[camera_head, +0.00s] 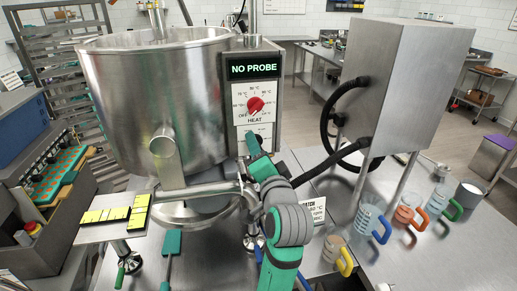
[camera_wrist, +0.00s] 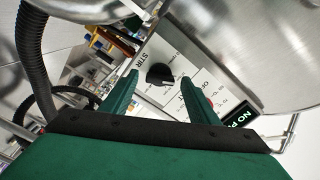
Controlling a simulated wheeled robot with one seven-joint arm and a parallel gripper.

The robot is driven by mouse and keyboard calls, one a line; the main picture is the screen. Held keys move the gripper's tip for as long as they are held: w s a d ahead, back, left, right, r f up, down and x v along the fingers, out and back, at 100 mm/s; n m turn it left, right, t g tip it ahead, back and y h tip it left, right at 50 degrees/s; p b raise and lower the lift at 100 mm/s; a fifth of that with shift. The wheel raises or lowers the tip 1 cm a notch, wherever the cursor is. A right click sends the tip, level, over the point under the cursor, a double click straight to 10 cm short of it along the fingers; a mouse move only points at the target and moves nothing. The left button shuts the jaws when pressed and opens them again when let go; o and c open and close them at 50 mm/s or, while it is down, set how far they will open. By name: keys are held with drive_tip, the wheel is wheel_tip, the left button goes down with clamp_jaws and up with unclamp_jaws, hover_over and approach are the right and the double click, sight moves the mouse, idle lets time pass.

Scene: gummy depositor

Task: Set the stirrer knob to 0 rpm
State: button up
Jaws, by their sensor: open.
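The black stirrer knob (camera_wrist: 160,74) sits on a white plate marked STIR in the wrist view. Its pointer setting is too small to read. In the head view my arm hides this knob, below the red HEAT knob (camera_head: 255,105) on the control column. My gripper (camera_wrist: 160,79) is open, its two green fingers apart on either side of the knob in the picture. The knob lies beyond the fingertips or between them; I cannot tell whether they touch it. The display (camera_head: 254,68) above the HEAT dial reads NO PROBE.
A large steel kettle (camera_head: 150,95) stands left of the control column. A steel box (camera_head: 410,80) with black hoses (camera_head: 328,120) stands to the right.

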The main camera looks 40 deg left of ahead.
drive_tip(key=shift+w+a, duration=0.3)
drive_tip(key=shift+a, duration=0.05)
drive_tip(key=c, duration=1.1)
drive_tip(key=shift+o, duration=0.2)
drive_tip(key=shift+n, duration=0.3)
drive_tip(key=n, duration=1.1)
drive_tip(key=shift+f, duration=0.1)
